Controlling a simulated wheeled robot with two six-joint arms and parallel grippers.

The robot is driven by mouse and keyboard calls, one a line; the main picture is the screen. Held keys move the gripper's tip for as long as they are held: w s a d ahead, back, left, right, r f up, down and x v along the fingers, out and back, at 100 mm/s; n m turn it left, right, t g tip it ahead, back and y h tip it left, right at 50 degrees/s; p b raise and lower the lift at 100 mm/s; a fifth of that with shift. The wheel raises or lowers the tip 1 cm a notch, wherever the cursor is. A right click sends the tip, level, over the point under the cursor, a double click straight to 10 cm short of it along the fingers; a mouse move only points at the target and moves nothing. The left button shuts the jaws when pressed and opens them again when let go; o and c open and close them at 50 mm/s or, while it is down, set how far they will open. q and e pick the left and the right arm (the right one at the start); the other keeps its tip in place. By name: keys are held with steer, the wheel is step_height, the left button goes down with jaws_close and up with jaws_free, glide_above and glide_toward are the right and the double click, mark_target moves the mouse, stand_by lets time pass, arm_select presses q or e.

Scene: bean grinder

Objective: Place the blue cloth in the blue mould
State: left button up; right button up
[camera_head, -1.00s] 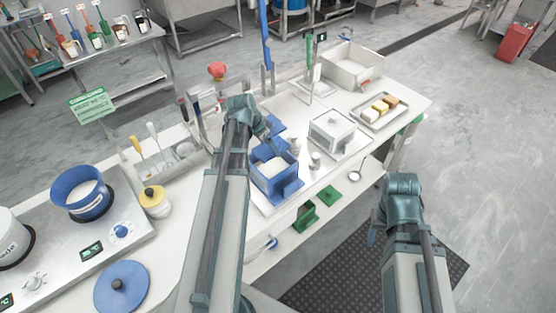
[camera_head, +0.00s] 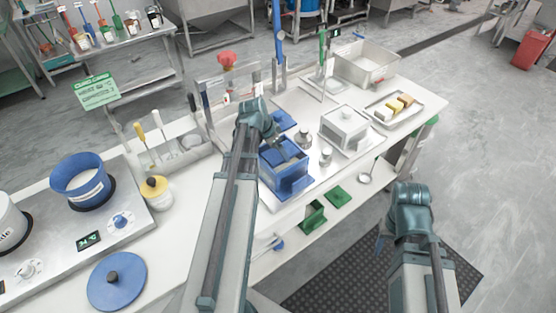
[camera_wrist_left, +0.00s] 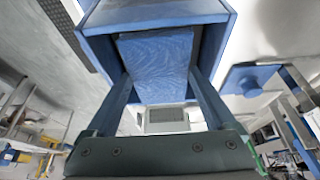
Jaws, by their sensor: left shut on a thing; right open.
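The blue mould (camera_head: 284,187) is an open square box on the white table, and it also shows in the left wrist view (camera_wrist_left: 222,40). The blue cloth (camera_wrist_left: 155,62) lies between my left gripper's fingers in the left wrist view, within the mould's opening. My left gripper (camera_head: 281,150) reaches down over the mould from the left and is shut on the cloth; its fingers also show in the left wrist view (camera_wrist_left: 160,95). I cannot tell whether the cloth touches the mould's floor. My right gripper (camera_head: 381,243) is open and empty, off the table's front edge.
A tray of blocks (camera_head: 394,109) is farther right. A green mould (camera_head: 312,216) is on the lower shelf.

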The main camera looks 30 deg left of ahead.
mark_target(276, 154)
arm_select(q)
step_height(276, 154, down, 4)
steer(key=b, duration=0.3)
steer(key=shift+r, duration=0.2)
steer(key=shift+f, duration=0.1)
steer(key=o, duration=1)
